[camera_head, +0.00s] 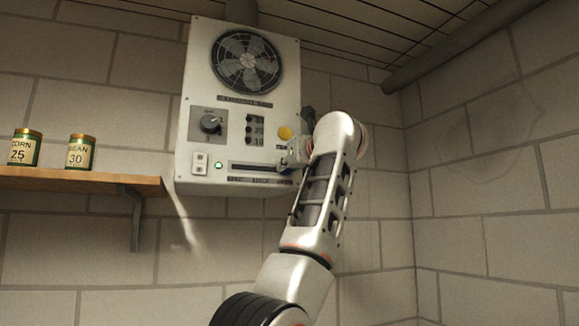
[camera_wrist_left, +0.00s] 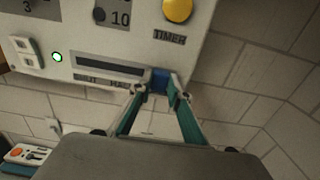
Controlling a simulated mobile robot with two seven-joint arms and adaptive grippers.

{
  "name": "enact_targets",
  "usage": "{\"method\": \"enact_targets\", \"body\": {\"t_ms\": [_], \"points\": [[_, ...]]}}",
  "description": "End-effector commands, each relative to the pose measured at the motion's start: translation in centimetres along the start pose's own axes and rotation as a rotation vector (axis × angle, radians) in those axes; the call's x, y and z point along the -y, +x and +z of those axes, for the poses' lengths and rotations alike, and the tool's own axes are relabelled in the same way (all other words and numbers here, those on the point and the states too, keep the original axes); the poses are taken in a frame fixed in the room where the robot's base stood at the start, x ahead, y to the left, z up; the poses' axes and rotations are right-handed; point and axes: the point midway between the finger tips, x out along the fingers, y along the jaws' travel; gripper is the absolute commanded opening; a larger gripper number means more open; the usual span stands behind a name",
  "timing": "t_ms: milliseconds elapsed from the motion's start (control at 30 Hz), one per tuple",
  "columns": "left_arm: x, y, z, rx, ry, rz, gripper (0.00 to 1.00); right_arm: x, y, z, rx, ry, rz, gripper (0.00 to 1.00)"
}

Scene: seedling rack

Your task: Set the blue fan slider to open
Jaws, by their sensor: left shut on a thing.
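The blue fan slider (camera_wrist_left: 160,80) shows in the left wrist view at the right end of a dark horizontal slot. The slot is low on the white control box (camera_head: 187,125) on the wall. My left gripper (camera_wrist_left: 158,88) is shut on the slider, with one finger on each side of it. In the head view my left gripper (camera_head: 289,160) is at the right end of the slot (camera_head: 250,167), and the slider is hidden there. The label under the slot is partly covered by the fingers and hard to read. My right gripper is in neither view.
The box carries a fan (camera_head: 246,62), a dark knob (camera_head: 210,123), a yellow TIMER button (camera_head: 285,133), a lit green lamp (camera_head: 218,165) and a white rocker switch (camera_head: 200,163). A wooden shelf (camera_head: 80,182) at left holds a corn tin (camera_head: 25,148) and a bean tin (camera_head: 80,152).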

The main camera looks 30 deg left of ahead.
Motion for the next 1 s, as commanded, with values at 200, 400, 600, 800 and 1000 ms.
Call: {"method": "enact_targets", "body": {"t_ms": [200,400,600,800,1000], "points": [[-0.08,0.0,0.16,0.004,0.002,0.001,0.0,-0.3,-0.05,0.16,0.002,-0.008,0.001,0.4],[-0.03,-0.02,0.15,0.004,0.002,0.0,0.0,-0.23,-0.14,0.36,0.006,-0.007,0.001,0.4],[0.01,-0.02,0.07,0.002,0.002,-0.001,0.35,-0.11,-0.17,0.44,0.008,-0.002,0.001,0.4],[0.02,0.0,-0.02,0.0,0.002,0.0,0.35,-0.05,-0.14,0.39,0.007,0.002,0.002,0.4],[0.14,-0.96,-0.02,0.001,0.002,-0.002,0.35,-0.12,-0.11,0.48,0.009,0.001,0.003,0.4]]}}
